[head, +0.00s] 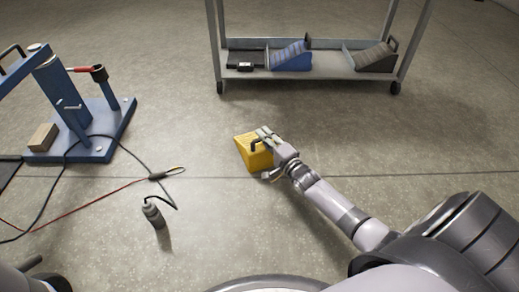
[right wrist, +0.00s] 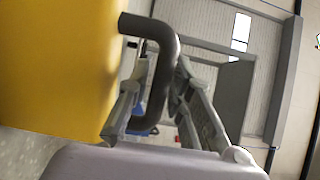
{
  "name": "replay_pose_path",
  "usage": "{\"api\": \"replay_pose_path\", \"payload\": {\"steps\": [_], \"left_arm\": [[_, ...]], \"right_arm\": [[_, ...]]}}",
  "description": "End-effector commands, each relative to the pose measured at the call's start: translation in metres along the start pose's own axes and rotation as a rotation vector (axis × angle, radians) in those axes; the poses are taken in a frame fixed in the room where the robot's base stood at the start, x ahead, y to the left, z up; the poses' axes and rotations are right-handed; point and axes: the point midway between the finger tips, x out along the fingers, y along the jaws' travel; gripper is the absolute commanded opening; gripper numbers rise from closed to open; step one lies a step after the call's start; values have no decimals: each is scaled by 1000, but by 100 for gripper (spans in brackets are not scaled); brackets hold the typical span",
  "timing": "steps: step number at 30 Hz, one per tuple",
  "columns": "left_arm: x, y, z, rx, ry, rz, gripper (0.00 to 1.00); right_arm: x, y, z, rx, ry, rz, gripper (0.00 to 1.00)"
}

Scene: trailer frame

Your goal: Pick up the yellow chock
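The yellow chock (head: 246,153) sits on the concrete floor near the middle of the head view. It has a dark bent handle on its side facing my right gripper. My right gripper (head: 268,153) is at that side of the chock, low over the floor. In the right wrist view the chock (right wrist: 55,60) fills the upper left. Its handle (right wrist: 163,75) passes between my two fingers, which stand apart with gaps visible around it. My left gripper does not show.
A grey cart (head: 340,73) stands behind, with a blue chock (head: 291,58) and a grey chock (head: 374,57) on its lower shelf. A blue stand (head: 85,125) is at left. Floor at right is clear.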

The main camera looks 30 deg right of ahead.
Motion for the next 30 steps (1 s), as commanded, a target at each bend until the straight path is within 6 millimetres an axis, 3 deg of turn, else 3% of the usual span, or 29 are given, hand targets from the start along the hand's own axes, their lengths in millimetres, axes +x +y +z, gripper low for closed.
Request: {"api": "replay_pose_path", "payload": {"steps": [8, 30], "left_arm": [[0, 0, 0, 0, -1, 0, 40], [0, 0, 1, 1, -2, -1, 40]], "right_arm": [[0, 0, 0, 0, 0, 0, 0], [1, -3, 0, -2, -1, -7, 0]]}}
